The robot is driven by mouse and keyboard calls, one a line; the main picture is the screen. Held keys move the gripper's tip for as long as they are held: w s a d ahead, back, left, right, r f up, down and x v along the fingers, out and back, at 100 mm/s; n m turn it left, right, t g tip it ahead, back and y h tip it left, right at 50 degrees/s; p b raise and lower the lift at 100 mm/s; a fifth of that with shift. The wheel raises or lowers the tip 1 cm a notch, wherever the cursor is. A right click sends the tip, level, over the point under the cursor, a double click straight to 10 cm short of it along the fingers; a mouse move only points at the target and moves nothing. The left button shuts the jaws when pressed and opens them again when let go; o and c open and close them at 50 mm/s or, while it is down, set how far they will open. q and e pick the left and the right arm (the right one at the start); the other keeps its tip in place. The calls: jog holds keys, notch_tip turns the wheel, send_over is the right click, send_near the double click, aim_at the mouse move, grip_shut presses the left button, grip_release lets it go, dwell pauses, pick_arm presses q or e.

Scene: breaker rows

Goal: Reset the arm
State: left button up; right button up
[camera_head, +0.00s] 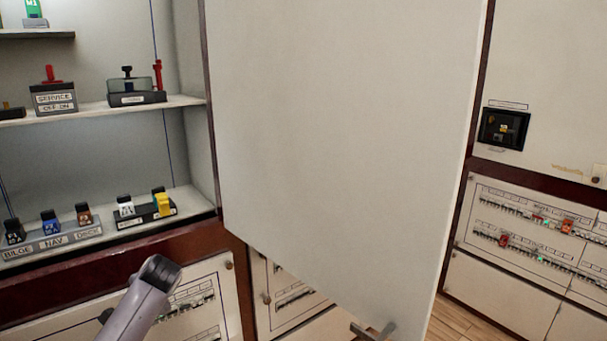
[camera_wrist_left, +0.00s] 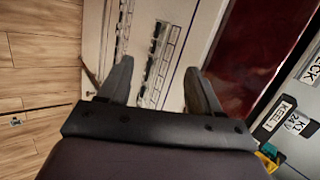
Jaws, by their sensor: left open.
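My left arm (camera_head: 150,295) comes in from the bottom left of the head view, in front of the lower breaker panel. My left gripper (camera_wrist_left: 158,88) shows in the left wrist view with its two dark fingers spread and nothing between them. Beyond the fingers are a white breaker panel (camera_wrist_left: 160,50) with rows of breakers and a red-brown wooden rail (camera_wrist_left: 258,45). My right gripper is not in view.
A large pale door panel (camera_head: 340,130) stands across the middle, hiding what is behind it. At left, an open cabinet has a middle shelf (camera_head: 190,101) and labelled switches, including a yellow one (camera_head: 162,203). More breaker panels (camera_head: 515,270) are at right. Wooden floor (camera_wrist_left: 35,65) shows at left.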

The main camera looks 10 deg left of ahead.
pick_arm(q)
jog(key=w+d+r+n+t+h, duration=0.2)
jog(key=w+d+r+t+h, duration=0.1)
jog(key=w+d+r+t, duration=0.3)
jog(key=w+d+r+n+t+h, duration=0.2)
jog(key=w+d+r+t, duration=0.1)
jog(key=w+r+t, duration=0.55)
jog(key=s+d+f+g+h, duration=0.1)
jog(key=s+d+f, duration=0.2)
jog(key=s+f, duration=0.3)
jog(key=s+d+f+m+g+h, duration=0.1)
jog(key=s+d+f, duration=0.2)
jog(key=f, duration=0.4)
jog(key=s+d+f+g+h, duration=0.1)
jog(key=s+d+f, duration=0.2)
jog(key=s+f, duration=0.3)
jog(key=s+d+f+g, duration=0.2)
jog(key=s+d+f, duration=0.2)
jog(key=s, duration=0.7)
jog(key=s+d+f+g+h, duration=0.1)
jog(key=s+d+f, duration=0.3)
jog(key=s, duration=0.8)
notch_tip(320, 180, down, 3)
jog(key=shift+d+r+n+g, duration=0.1)
jog(key=shift+d+n+g, duration=0.1)
jog(key=shift+n+g, duration=0.25)
jog(key=c, duration=0.4)
jog(key=shift+a, duration=0.1)
